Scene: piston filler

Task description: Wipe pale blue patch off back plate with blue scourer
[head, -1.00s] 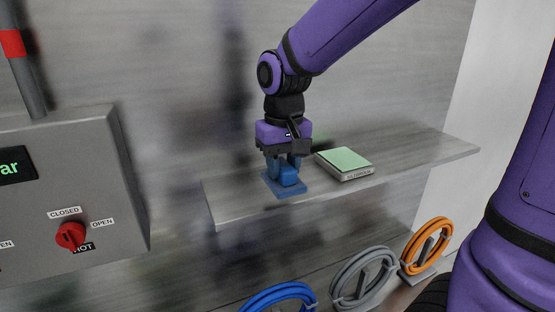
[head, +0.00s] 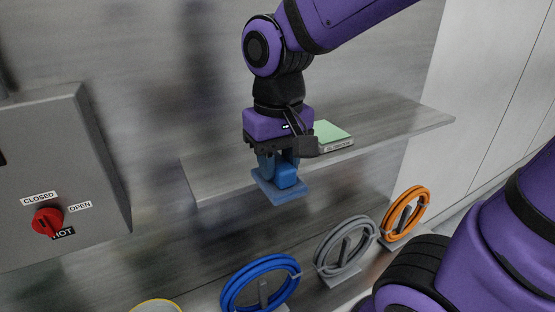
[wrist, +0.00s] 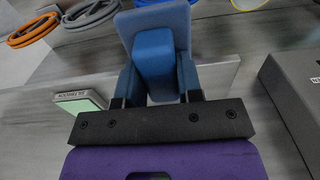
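The blue scourer (head: 281,190) is a flat blue pad with a raised block handle. My gripper (head: 278,168) points down with its blue fingers shut on that handle. The scourer hangs level in front of the shelf's front edge, apart from it. In the wrist view the scourer (wrist: 155,22) sits between the two fingers (wrist: 158,80). I cannot make out a pale blue patch in either view. The grey brushed back wall (head: 150,60) shows dark blurred smudges, and I cannot tell whether it is the back plate.
A grey shelf (head: 390,129) holds a green-topped box (head: 332,134) to the right of my gripper. A control box (head: 60,170) with a red knob (head: 47,221) stands left. Blue (head: 250,285), grey (head: 345,247) and orange (head: 405,213) hose coils stand below.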

